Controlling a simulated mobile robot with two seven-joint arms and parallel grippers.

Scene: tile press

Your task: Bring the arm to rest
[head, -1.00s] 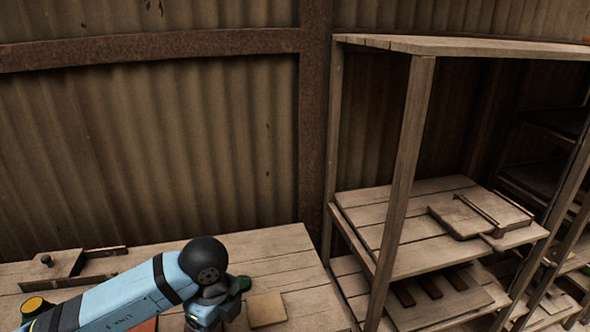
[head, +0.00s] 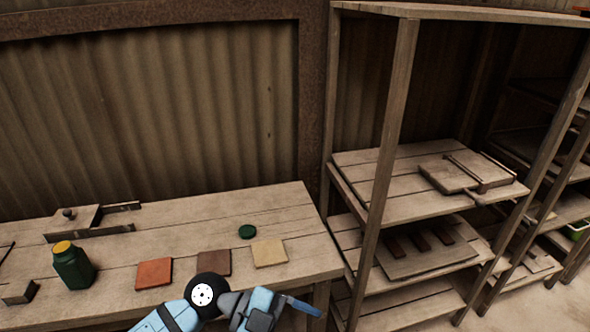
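My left arm, light blue with a dark round joint, comes in at the bottom edge and reaches toward the right, in front of the workbench's (head: 185,245) front edge. My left gripper (head: 300,306) seems to be at its right end, small and turned away. I cannot make out its fingers or whether they are open, and I see nothing held there. My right gripper is not in view.
A green jar (head: 74,268) with a yellow top stands left, near a wooden fixture (head: 75,219). A shelf rack (head: 385,130) stands right.

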